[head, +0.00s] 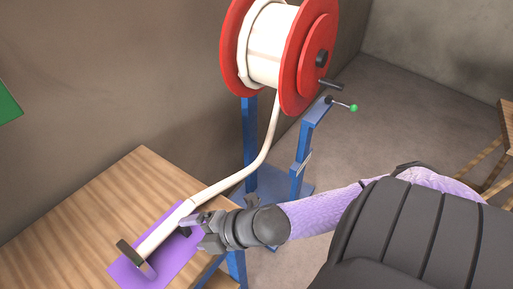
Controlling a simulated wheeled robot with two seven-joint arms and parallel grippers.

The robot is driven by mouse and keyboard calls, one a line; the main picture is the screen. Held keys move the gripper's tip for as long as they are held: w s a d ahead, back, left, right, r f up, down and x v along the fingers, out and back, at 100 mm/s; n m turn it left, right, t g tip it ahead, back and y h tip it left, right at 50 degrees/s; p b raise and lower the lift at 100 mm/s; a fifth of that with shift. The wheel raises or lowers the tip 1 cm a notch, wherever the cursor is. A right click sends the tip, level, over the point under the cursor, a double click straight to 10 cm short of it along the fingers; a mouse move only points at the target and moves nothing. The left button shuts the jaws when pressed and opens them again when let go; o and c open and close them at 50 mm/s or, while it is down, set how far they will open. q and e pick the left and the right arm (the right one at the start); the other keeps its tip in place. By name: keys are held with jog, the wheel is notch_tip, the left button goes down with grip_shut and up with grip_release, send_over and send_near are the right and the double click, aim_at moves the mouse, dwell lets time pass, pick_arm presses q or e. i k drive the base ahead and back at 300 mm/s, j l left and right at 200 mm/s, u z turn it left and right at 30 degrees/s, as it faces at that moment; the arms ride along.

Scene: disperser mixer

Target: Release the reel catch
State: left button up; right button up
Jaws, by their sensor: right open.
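The red reel (303,62) with white hose wound on it stands on a blue frame at the top middle. A small lever with a green knob (353,107), which looks like the reel catch, sticks out to the right from the top of the blue post below the reel. My right gripper (191,228) is open over the purple mat, close beside the lower stretch of the white hose (226,183). I cannot tell whether it touches the hose. It is well away from the green knob. My left gripper is not in view.
The hose runs from the reel down to a dark bracket (131,252) on the purple mat (171,262), on a wooden table (88,208). A crank handle (331,85) sticks out from the reel's right side. Walls stand behind.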

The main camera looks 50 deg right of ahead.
aim_at(342, 104)
jog(key=z, duration=2.5)
